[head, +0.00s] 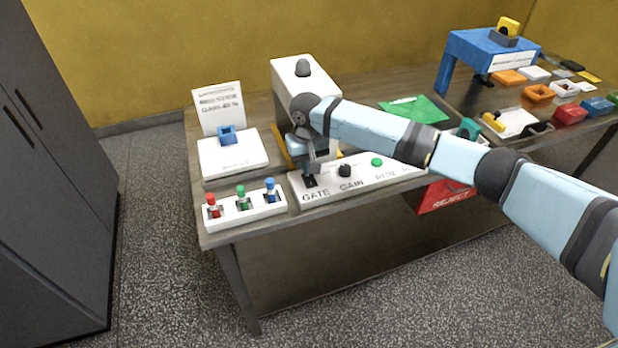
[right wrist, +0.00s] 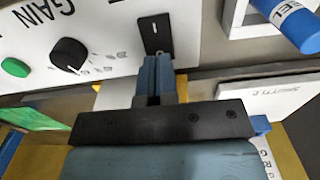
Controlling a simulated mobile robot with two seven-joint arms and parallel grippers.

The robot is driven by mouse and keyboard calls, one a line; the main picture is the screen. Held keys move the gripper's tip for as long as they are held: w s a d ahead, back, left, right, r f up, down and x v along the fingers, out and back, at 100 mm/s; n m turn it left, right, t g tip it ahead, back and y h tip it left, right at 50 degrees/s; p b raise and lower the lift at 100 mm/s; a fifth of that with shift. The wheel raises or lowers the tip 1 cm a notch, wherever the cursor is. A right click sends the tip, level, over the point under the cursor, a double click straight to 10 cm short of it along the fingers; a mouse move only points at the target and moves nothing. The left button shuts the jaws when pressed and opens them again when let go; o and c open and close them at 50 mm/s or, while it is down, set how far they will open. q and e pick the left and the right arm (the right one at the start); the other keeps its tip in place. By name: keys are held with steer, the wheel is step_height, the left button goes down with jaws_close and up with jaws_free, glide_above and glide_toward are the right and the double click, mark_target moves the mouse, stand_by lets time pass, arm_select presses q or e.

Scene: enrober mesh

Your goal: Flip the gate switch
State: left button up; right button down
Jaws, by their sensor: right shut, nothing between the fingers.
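The gate switch (head: 310,182) is a small black plate above the word GATE at the left end of the white control panel (head: 390,180). In the right wrist view the switch plate (right wrist: 154,30) lies just past my fingertips, with a thin light mark on it. My right gripper (head: 311,171) points down over the switch, its fingers shut together with nothing between them. In the right wrist view the closed fingertips (right wrist: 156,62) overlap the plate's near edge. I cannot tell whether they touch it, and the lever's position is unclear. My left gripper is out of view.
Right of the switch are a black GAIN knob (head: 344,170) and a green button (head: 377,162). A white rack (head: 243,219) with red, green and blue pegs stands close on the left. A white machine (head: 291,78) stands behind. A red REJECT bin (head: 445,196) is at the front.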

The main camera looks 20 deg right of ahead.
steer(key=shift+s+f, duration=0.1)
steer(key=shift+f, duration=0.8)
stand_by(0.3)
steer(key=shift+r+p, duration=0.85)
steer(key=shift+p, duration=0.25)
step_height(320, 180, up, 6)
steer(key=p, duration=0.6)
steer(key=shift+f, duration=0.35)
